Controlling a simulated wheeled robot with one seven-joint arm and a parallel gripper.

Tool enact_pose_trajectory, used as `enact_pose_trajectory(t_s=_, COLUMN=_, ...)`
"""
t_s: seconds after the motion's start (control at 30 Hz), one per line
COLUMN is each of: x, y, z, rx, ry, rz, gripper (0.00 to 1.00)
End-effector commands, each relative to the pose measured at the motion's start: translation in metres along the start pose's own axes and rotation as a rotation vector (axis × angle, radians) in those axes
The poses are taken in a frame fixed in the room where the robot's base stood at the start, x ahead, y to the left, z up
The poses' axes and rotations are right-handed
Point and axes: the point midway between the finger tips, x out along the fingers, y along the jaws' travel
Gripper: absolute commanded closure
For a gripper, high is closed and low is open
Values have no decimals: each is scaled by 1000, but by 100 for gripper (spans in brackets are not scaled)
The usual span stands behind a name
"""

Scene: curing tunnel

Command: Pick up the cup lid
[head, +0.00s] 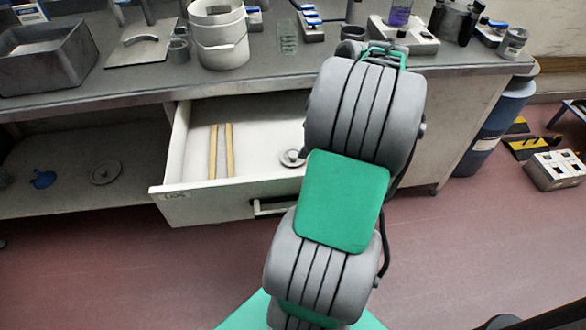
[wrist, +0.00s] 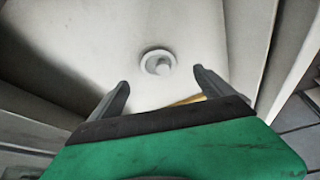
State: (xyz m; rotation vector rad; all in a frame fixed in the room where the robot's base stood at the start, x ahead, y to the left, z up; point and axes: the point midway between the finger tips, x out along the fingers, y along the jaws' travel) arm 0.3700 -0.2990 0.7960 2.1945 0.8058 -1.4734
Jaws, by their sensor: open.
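A small round grey lid with a central knob (head: 292,158) lies flat on the floor of the open white drawer, partly hidden by my arm in the head view. In the wrist view the lid (wrist: 146,58) sits just beyond and between my fingertips, with nothing touching it. My gripper (wrist: 161,80) is open and empty, its two dark fingers spread wider than the lid. In the head view my arm hides the gripper's fingers.
The drawer (head: 190,188) has raised walls, and two yellowish strips (head: 221,152) lie in its left part. The bench above holds a white bucket (head: 220,38) and a grey bin (head: 45,62). Another round disc (head: 106,172) lies on the lower shelf.

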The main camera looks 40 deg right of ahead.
Motion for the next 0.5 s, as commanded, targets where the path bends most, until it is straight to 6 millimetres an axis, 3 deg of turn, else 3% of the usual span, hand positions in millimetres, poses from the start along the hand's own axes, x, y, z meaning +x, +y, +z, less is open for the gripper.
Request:
enact_pose_trajectory(t_s=0.27, x=32, y=2, z=1, rx=-14, ry=4, rz=0, gripper=8)
enact_pose_trajectory(t_s=0.5, x=73, y=3, z=-2, rx=-12, ry=4, rz=-1, gripper=8)
